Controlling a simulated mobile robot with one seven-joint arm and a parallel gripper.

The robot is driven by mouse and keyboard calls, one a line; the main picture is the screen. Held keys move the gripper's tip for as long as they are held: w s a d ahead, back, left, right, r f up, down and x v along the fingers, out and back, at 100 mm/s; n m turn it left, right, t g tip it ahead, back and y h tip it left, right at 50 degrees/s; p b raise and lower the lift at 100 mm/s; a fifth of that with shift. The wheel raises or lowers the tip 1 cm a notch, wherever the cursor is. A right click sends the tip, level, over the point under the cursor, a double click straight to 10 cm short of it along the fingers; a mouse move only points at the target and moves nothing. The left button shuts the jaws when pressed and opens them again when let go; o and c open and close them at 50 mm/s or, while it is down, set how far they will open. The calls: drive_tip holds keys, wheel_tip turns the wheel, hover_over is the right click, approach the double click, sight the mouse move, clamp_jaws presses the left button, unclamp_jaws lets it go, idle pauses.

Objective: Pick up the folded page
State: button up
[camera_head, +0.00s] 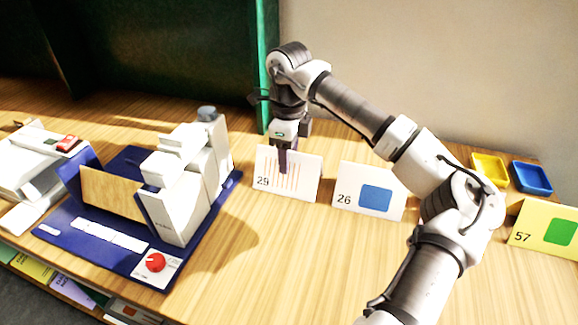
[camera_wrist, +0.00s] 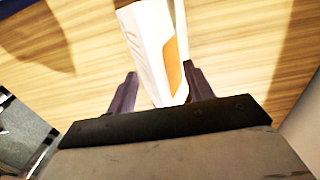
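A white folded page (camera_head: 305,178) marked 29 with thin orange stripes stands tent-like on the wooden table. My gripper (camera_head: 283,165) points down at it, and one dark finger shows in front of its face. In the wrist view, the folded page (camera_wrist: 150,45) stands between the two spread fingers of my gripper (camera_wrist: 160,72). An orange patch shows on one panel. Gaps show beside the fingers, so the gripper is open around the page. Two more folded pages stand to the right: a white one marked 26 with a blue patch (camera_head: 376,197) and a yellow one marked 57 with a green patch (camera_head: 560,231).
A blue-based machine (camera_head: 130,255) with white blocks and a red knob stands left of the page. A yellow tray (camera_head: 490,170) and a blue tray (camera_head: 531,178) sit at the back right. The table's front middle is clear.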

drive_tip(key=c, duration=0.8)
drive_tip(key=shift+r, duration=0.2)
